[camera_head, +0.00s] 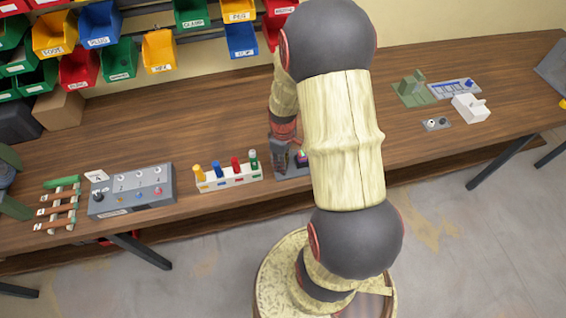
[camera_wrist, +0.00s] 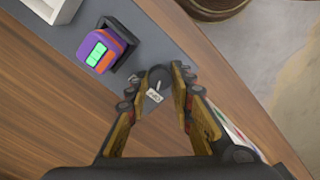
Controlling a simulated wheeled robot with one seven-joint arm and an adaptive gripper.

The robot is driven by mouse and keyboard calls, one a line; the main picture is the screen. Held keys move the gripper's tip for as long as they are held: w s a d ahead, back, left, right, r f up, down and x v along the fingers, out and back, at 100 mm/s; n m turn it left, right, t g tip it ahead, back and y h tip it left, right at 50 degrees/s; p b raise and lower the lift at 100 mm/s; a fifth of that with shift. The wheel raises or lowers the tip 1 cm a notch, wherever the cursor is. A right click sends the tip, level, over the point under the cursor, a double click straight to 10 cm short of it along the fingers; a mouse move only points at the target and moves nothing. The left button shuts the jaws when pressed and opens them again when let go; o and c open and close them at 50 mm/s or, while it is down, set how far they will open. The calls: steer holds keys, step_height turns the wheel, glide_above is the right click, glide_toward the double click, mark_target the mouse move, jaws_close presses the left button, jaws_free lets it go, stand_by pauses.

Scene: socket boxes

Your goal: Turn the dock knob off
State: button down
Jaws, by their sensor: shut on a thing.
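The dock knob (camera_wrist: 157,75) is a dark round knob with a white pointer line, seen in the wrist view on the grey dock plate (camera_wrist: 138,35). A small white label (camera_wrist: 154,95) sits beside it; its lettering is too small to read surely. My gripper (camera_wrist: 158,80) has its fingers on both sides of the knob and is shut on it. A purple and orange device (camera_wrist: 98,51) with a lit green screen sits in the dock's black holder next to the knob. In the head view, my gripper (camera_head: 283,158) is low over the dock (camera_head: 292,172), and my arm hides part of it.
A white rack (camera_head: 228,179) with several coloured plugs stands just left of the dock. A grey switch box (camera_head: 132,190) is farther left. White and green parts (camera_head: 470,107) lie at the right. The table's front edge (camera_wrist: 225,72) is close to my gripper.

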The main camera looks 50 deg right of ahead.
steer(key=c, duration=1.5)
jaws_free()
steer(key=shift+c, duration=0.2)
step_height(320, 180, up, 12)
